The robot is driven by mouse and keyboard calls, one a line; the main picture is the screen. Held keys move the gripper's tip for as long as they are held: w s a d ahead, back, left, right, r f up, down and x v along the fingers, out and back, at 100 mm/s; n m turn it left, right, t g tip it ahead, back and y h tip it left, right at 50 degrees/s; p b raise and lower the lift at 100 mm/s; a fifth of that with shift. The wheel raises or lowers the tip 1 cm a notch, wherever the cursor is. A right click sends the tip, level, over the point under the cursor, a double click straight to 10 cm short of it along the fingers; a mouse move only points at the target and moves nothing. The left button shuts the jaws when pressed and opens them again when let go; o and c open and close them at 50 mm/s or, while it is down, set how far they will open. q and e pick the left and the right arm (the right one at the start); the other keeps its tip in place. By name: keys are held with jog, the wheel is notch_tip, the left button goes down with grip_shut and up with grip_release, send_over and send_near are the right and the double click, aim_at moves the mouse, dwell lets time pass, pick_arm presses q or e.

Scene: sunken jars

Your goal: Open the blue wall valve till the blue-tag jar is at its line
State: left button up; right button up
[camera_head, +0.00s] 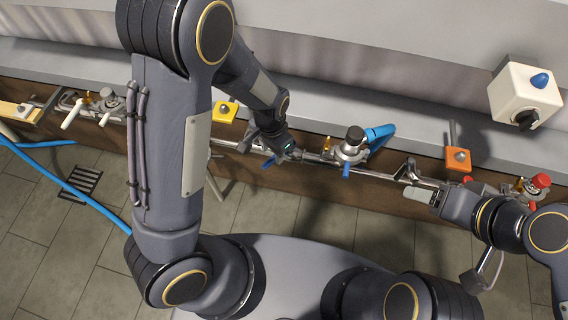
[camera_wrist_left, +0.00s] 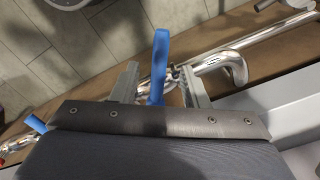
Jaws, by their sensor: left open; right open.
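A blue lever (camera_head: 268,163) sits on the metal pipe along the wall, and it also shows in the left wrist view (camera_wrist_left: 160,60). My left gripper (camera_head: 277,154) is at this lever. In the wrist view its open fingers (camera_wrist_left: 160,88) stand on either side of the lever, with a gap visible on the left; contact on the right is unclear. A second blue lever (camera_head: 346,170) is further right under a dark-capped metal fitting (camera_head: 352,145). My right gripper (camera_head: 418,194) is open by the pipe at the right. I cannot make out a blue-tag jar or its line.
A blue cylinder (camera_head: 379,136) lies beside the capped fitting. A white box (camera_head: 525,92) with a blue button and black knob is at upper right. A blue hose (camera_head: 75,188) runs over the tiled floor.

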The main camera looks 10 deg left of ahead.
aim_at(273, 158)
pick_arm(q)
jog(key=shift+f+b, duration=1.45)
jog(key=shift+f, duration=0.9)
